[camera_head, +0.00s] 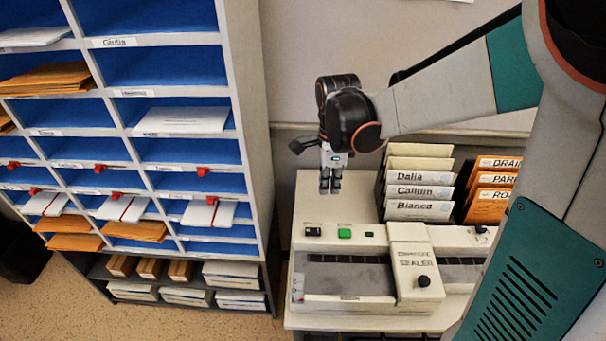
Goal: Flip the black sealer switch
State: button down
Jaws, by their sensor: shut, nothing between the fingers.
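The sealer (345,277) is a pale machine on a stand right of centre, with a raised block labelled "SEALER" and a black knob on it. A small black switch (312,230) sits at the left end of its top panel, beside a green button (345,233). Which black part is the switch meant by the task is not labelled legibly. My gripper (330,188) points down above the back left of the sealer, behind the black switch and apart from it. Its fingers are close together and hold nothing. My arm reaches in from the right and hides the sealer's right end.
A blue-backed pigeonhole shelf (235,110) with envelopes and red clips stands at the left. White envelopes (420,190) and orange envelopes (488,205) stand in dark holders behind the sealer, right of my gripper. A wall is close behind.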

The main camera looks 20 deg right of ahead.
jog(key=shift+w+d+f+m, duration=0.1)
jog(key=shift+w+f+m, duration=0.1)
jog(key=shift+f+m, duration=0.2)
jog(key=shift+f, duration=0.1)
jog(key=b, duration=0.5)
send_near(326, 230)
notch_tip(326, 230, down, 5)
jog(key=shift+w+f, duration=0.1)
jog(key=shift+f, duration=0.1)
jog(key=shift+d+f+y+b, duration=0.1)
jog(key=shift+f+y+b, duration=0.2)
jog(key=shift+f+b, duration=0.2)
jog(key=shift+r, duration=0.1)
jog(key=shift+r+p, duration=0.65)
jog(key=shift+r, duration=0.15)
